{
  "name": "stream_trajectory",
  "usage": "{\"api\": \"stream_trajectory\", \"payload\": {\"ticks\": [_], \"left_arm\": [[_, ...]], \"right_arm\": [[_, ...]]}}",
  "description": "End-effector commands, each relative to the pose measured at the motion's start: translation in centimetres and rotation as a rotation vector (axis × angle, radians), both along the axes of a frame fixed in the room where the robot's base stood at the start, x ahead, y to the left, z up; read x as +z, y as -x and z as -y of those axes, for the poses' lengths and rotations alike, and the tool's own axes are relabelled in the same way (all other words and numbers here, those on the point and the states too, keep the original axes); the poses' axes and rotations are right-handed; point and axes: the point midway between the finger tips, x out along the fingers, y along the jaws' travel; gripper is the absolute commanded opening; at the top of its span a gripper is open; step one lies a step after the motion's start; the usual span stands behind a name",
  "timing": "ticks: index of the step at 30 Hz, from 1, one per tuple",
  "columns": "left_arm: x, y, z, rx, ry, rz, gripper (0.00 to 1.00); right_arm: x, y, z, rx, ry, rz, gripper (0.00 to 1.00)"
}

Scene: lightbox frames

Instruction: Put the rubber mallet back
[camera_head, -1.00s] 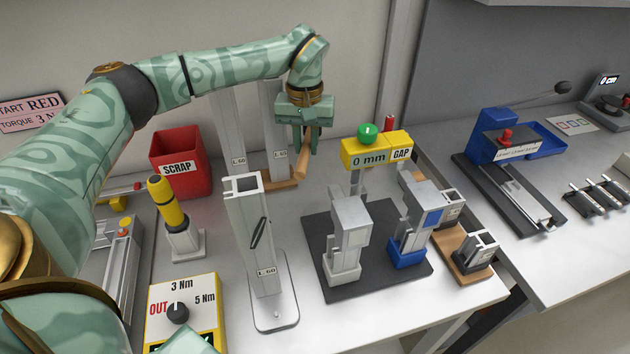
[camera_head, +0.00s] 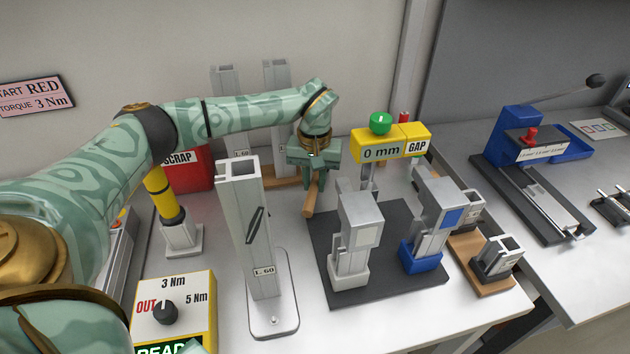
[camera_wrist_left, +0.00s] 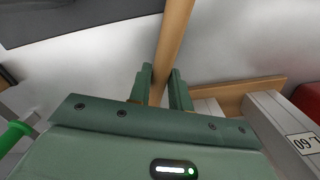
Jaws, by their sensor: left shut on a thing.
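My left gripper (camera_head: 314,184) is shut on a wooden handle (camera_head: 312,200), which I take to be the rubber mallet's. The handle slants down below the fingers, above the bench behind the dark fixture plate. In the left wrist view the handle (camera_wrist_left: 173,45) runs from between the fingertips (camera_wrist_left: 162,85) up to the top edge. The mallet's head cannot be made out in either view. I cannot tell whether the handle's lower end touches the bench.
An L60 column (camera_head: 250,225) stands left of the gripper, with a wooden rack (camera_head: 288,182) of profiles behind. The dark fixture plate (camera_head: 385,285) with two clamps and the yellow GAP sign (camera_head: 390,143) are right. A red scrap bin (camera_head: 195,170) stands left.

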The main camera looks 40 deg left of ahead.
Motion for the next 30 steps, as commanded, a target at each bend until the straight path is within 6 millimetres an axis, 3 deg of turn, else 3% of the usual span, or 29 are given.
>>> {"api": "stream_trajectory", "payload": {"ticks": [5, 6, 8, 9, 17, 20, 30], "left_arm": [[-0.1, -0.1, 0.0, 0.000, 0.000, 0.002, 0.00], [-0.2, 0.0, 0.0, 0.000, 0.000, 0.000, 0.23], [-0.2, 0.0, 0.0, 0.000, 0.000, 0.000, 0.39], [-0.2, 0.0, 0.0, 0.000, 0.000, 0.000, 0.42], [-0.1, 0.0, 0.0, 0.000, 0.000, 0.000, 0.42], [0.9, 0.0, 0.0, 0.000, 0.000, 0.002, 0.42], [8.8, -0.3, -0.1, 0.000, -0.001, 0.006, 0.42]], "right_arm": [[0.0, 0.0, 0.2, 0.001, 0.002, 0.001, 0.53], [0.0, 0.0, 0.2, 0.001, 0.002, 0.001, 0.53], [0.0, 0.0, 0.2, 0.001, 0.002, 0.001, 0.53], [0.0, 0.0, 0.2, 0.001, 0.002, 0.001, 0.53], [0.0, 0.0, 0.2, 0.001, 0.002, 0.000, 0.53], [0.3, -0.1, 0.2, 0.001, 0.002, 0.003, 0.53], [2.9, -1.0, 0.1, 0.000, 0.002, 0.024, 0.53]]}}
